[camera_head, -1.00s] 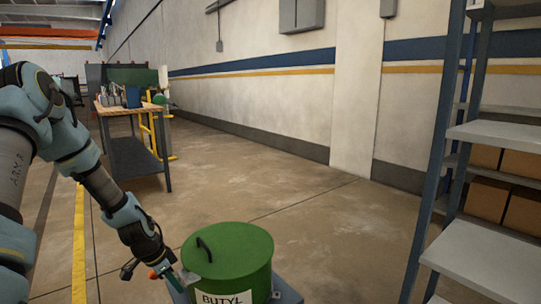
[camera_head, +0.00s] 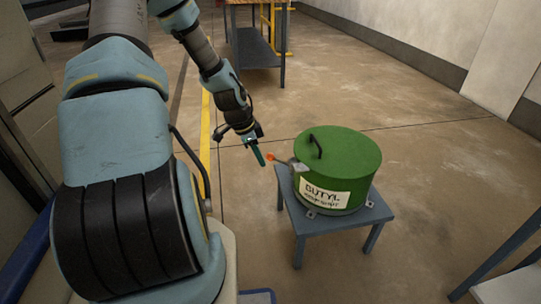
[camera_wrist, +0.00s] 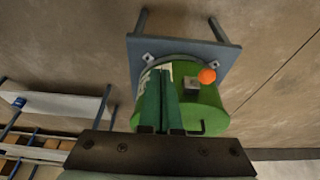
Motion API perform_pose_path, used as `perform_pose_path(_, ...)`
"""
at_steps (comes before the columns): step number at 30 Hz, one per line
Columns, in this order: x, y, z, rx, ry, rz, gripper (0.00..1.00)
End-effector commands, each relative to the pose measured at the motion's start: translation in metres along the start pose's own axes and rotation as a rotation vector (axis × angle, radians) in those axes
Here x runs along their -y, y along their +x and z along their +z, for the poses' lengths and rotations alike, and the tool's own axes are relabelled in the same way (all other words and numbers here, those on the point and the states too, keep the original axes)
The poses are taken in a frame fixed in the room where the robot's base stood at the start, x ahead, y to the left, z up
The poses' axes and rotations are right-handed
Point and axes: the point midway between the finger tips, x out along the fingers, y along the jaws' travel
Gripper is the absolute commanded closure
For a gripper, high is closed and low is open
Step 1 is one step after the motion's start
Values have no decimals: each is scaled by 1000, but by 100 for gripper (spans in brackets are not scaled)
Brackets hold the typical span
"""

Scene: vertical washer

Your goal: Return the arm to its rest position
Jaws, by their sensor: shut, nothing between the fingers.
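My gripper (camera_head: 257,154) hangs at the end of my arm, to the left of a green drum-shaped washer (camera_head: 352,165) in the head view. Its teal fingers are together with nothing between them, and they look apart from the washer. In the wrist view the shut fingers (camera_wrist: 164,105) cover part of the washer (camera_wrist: 208,112). The washer has a dark lid handle (camera_head: 316,147), a "BUTYL" label (camera_head: 324,191) and an orange knob (camera_head: 271,157) on its left side. The lid appears closed.
The washer stands on a small grey-blue table (camera_head: 319,222). A workbench (camera_head: 258,47) is at the back, and a grey shelf (camera_head: 510,285) is at the lower right. Open concrete floor lies around the table. A yellow line (camera_head: 205,150) runs along the floor at left.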

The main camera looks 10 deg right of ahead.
Motion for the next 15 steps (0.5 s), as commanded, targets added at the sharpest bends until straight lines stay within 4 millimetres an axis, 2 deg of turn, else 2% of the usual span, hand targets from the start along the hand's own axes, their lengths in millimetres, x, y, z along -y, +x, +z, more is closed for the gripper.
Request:
perform_pose_path(5, -1, -5, 4, 6, -7, -1, 100)
perform_pose_path(8, -5, -17, 9, 37, -62, -7, 100)
perform_pose_path(11, -14, -43, 17, 96, -180, -28, 100)
perform_pose_path(15, -36, -92, 33, 181, -438, -90, 100)
